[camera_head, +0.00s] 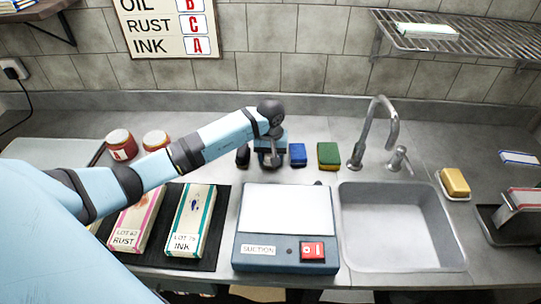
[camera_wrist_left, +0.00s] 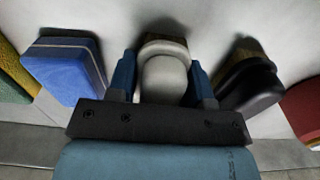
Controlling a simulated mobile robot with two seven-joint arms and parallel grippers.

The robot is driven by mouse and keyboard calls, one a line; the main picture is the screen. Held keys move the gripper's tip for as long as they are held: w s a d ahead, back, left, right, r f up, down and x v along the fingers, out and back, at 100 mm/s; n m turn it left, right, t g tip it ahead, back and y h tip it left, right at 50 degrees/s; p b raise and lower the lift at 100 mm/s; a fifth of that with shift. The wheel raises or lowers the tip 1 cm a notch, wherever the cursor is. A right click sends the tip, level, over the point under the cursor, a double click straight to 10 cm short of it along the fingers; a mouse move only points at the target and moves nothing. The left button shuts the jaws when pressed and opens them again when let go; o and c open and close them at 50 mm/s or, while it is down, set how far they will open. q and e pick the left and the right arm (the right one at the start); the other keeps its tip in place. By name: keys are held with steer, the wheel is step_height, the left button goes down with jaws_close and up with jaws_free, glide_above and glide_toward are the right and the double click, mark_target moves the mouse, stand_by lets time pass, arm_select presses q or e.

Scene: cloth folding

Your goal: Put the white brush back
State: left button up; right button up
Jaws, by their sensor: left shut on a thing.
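My left gripper (camera_head: 270,158) reaches over the back of the counter, left of the tap. In the left wrist view the left gripper (camera_wrist_left: 165,82) has its two blue fingers on either side of the white brush (camera_wrist_left: 165,75) and is shut on it. The brush's pale rounded body points away from the palm; its lower part is hidden. In the head view the gripper mostly hides it. A blue brush (camera_head: 298,155) and a black brush (camera_head: 242,156) stand on either side, apart from the gripper. My right gripper is not in view.
A green block (camera_head: 328,155) stands beside the blue brush. Two red-labelled jars (camera_head: 121,145) are at the left. A suction box (camera_head: 286,252), a sink (camera_head: 400,225) with a tap (camera_head: 385,120), and RUST (camera_head: 136,222) and INK (camera_head: 191,222) pieces lie in front. A sign (camera_head: 168,28) hangs above.

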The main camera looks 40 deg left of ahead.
arm_select(q)
steer(key=shift+f, duration=0.15)
steer(key=o, duration=0.9)
steer(key=shift+r, duration=0.7)
step_height(320, 180, up, 10)
steer(key=shift+f+b, duration=0.15)
steer(key=shift+b, duration=0.3)
steer(key=shift+r, duration=0.7)
